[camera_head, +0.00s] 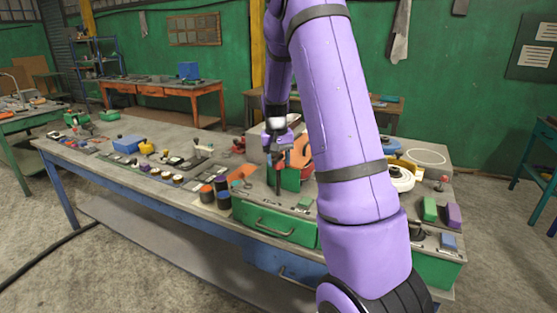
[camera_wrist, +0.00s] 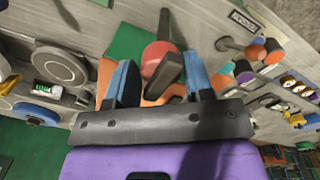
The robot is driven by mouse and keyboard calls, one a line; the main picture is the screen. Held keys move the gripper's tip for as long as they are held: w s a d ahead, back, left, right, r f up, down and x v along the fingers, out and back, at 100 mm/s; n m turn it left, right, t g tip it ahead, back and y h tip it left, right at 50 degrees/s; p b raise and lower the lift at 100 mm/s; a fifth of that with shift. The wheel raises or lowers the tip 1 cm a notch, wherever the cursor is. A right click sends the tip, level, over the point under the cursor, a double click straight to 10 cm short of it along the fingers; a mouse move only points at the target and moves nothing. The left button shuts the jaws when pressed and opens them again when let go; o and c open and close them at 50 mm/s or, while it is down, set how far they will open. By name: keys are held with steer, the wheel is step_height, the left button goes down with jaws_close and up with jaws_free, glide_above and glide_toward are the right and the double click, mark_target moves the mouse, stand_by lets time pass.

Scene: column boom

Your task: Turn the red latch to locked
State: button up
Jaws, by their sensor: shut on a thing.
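The red latch (camera_wrist: 155,62) shows in the wrist view as a rounded red piece with a dark bar sticking out beyond it. My gripper (camera_wrist: 160,80) has its two blue-and-dark fingers on either side of the red piece and is shut on it. In the head view my gripper (camera_head: 283,152) points down at the workbench, beside a red-orange shape and above a green block (camera_head: 290,180). My arm hides part of this area. I cannot tell the latch's angle or any lock marking from these views.
The workbench (camera_head: 130,170) carries many small items. A green drawer (camera_head: 270,224) is in the bench front below. Green and purple blocks (camera_head: 453,214) stand at the right. A round grey part (camera_wrist: 60,65) lies left in the wrist view.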

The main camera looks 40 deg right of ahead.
steer(key=shift+w+a, duration=0.1)
steer(key=o, duration=0.8)
steer(key=shift+r, duration=0.1)
steer(key=r, duration=1)
steer(key=shift+w+a+r, duration=0.2)
steer(key=shift+r, duration=0.1)
